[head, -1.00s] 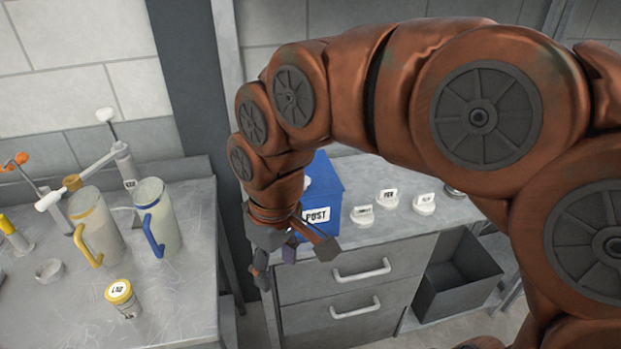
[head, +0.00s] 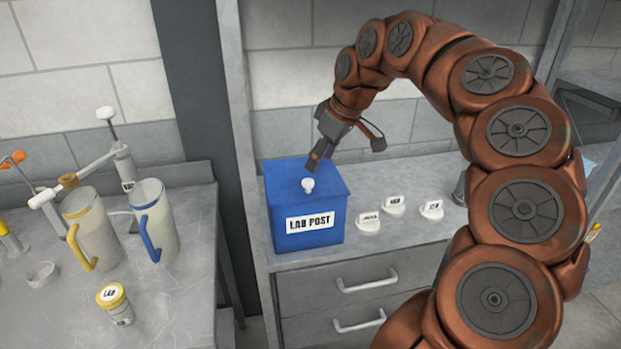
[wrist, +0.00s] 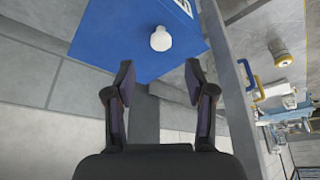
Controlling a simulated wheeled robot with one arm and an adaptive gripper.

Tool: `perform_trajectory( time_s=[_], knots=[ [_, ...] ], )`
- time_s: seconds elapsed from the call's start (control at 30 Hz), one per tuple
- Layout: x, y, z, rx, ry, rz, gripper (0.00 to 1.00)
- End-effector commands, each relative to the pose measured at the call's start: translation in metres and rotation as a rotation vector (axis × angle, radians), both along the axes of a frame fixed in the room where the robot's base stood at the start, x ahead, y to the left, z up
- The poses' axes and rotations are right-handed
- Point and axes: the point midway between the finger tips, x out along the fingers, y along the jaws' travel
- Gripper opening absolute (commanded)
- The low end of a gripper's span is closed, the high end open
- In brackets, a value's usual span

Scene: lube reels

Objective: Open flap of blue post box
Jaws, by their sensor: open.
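The blue post box (head: 290,238) stands on the grey counter, with a "LAB POST" label on its front. Its flat blue top carries a white knob (head: 308,185). My gripper (head: 345,150) is above the right back part of the box, open and empty, and its fingers point down. In the wrist view the box (wrist: 115,30) is at the top, with the knob (wrist: 161,39) beyond and between the open fingertips (wrist: 163,85). The fingers are apart from the knob. The top looks closed.
Several white labelled pieces (head: 394,206) sit on the counter right of the box. Drawers with pale handles (head: 367,281) are below. On the left bench (head: 170,300) stand a yellow-handled jug (head: 90,228), a blue-handled jug (head: 155,220) and a small labelled jar (head: 115,303).

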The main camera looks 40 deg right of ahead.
Motion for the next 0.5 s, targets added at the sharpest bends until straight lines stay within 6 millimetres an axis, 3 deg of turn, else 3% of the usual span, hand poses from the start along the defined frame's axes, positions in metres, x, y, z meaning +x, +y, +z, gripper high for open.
perform_trajectory(
  time_s=[0.5],
  knots=[
    [0.021, 0.011, -0.054, 0.003, 0.001, 0.002, 0.55]
  ],
)
